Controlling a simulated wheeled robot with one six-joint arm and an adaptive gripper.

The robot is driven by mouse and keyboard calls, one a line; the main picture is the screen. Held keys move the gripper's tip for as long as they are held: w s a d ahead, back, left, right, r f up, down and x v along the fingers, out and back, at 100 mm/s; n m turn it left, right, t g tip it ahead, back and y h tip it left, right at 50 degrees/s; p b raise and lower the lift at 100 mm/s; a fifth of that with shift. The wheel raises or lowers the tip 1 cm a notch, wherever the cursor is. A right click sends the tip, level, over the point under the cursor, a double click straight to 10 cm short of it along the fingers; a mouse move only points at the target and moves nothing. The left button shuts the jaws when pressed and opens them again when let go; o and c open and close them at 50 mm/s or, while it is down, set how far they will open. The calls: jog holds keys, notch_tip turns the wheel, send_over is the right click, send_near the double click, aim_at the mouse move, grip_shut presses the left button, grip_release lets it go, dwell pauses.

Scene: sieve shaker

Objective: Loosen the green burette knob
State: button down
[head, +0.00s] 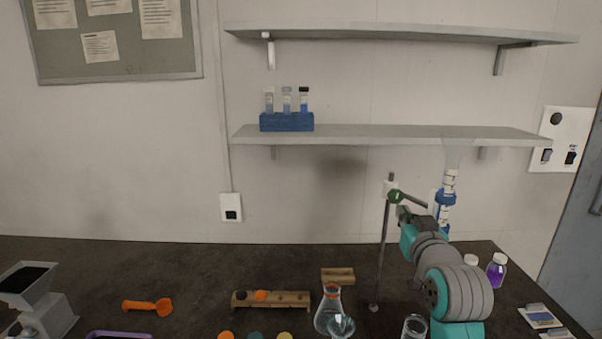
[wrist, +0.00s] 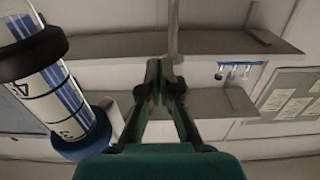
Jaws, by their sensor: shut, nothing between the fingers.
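The green knob (head: 395,196) sits on the clamp near the top of the thin upright stand rod (head: 383,250) in the head view. The burette also fills the left of the wrist view (wrist: 50,85), tilted. My gripper (head: 402,212) is just below and right of the knob in the head view; contact cannot be told. In the wrist view its fingers (wrist: 165,82) are shut together with nothing between them. I cannot make out the knob there.
Two wall shelves (head: 350,133) are behind, the lower one holding a blue tube rack (head: 286,122). A flask (head: 332,315), a beaker (head: 414,327), a wooden rack (head: 270,300) and a purple bottle (head: 497,268) stand on the dark bench (head: 200,275). The bench's back left is clear.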

jog(key=s, duration=0.6)
jog(key=shift+f, duration=0.15)
dwell(0.3)
jog(key=shift+w+a, duration=0.3)
jog(key=shift+w, duration=0.7)
jog(key=shift+w+a, duration=0.35)
jog(key=shift+w, duration=0.7)
jog(key=shift+w+a, duration=0.3)
jog(key=shift+w, duration=0.7)
